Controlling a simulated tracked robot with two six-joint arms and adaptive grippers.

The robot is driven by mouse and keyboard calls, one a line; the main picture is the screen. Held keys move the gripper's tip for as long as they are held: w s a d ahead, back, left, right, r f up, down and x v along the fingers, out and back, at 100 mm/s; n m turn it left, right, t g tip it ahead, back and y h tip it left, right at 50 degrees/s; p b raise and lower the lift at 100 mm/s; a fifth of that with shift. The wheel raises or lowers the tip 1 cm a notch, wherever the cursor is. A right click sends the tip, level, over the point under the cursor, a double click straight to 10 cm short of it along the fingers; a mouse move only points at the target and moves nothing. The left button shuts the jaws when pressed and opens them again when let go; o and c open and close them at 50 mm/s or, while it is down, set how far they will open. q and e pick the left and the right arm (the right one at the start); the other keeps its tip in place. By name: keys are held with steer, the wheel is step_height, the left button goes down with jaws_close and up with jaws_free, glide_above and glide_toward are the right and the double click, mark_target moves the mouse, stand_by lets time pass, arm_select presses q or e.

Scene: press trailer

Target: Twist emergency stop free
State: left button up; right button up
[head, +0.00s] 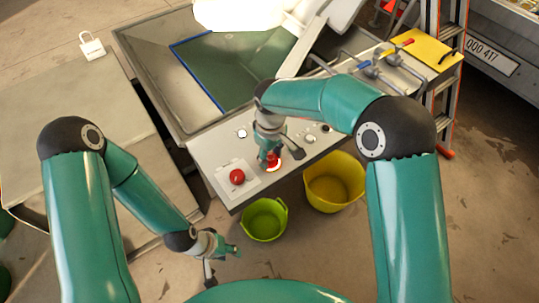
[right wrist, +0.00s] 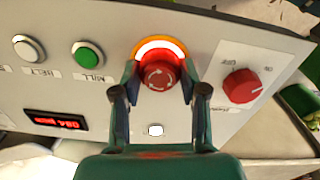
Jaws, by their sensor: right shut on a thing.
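The emergency stop is a red mushroom button (right wrist: 157,75) with white arrows on its cap and a lit white and amber ring around its base. My right gripper (right wrist: 157,92) has one finger on each side of the cap and is shut on it. In the head view, my right gripper (head: 270,156) reaches down to the control panel (head: 213,157) and mostly hides the button. My left gripper (head: 230,248) hangs low at the left, away from the panel; its jaws are too small to judge.
A red rotary switch (right wrist: 242,86) sits beside the stop. A green button (right wrist: 88,54), a white button (right wrist: 28,48) and a red display (right wrist: 58,120) are on the other side. A green bucket (head: 264,219) and a yellow bucket (head: 335,182) stand below the panel.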

mark_target(270, 157)
steer(key=m+b, duration=0.2)
steer(key=m, duration=0.1)
steer(key=shift+f+m, duration=0.1)
steer(key=shift+m, duration=0.2)
steer(key=shift+m+b, duration=0.75)
steer(key=shift+m, duration=1.25)
steer(key=o, duration=1.1)
steer(key=shift+o, duration=0.2)
step_height(270, 157, up, 12)
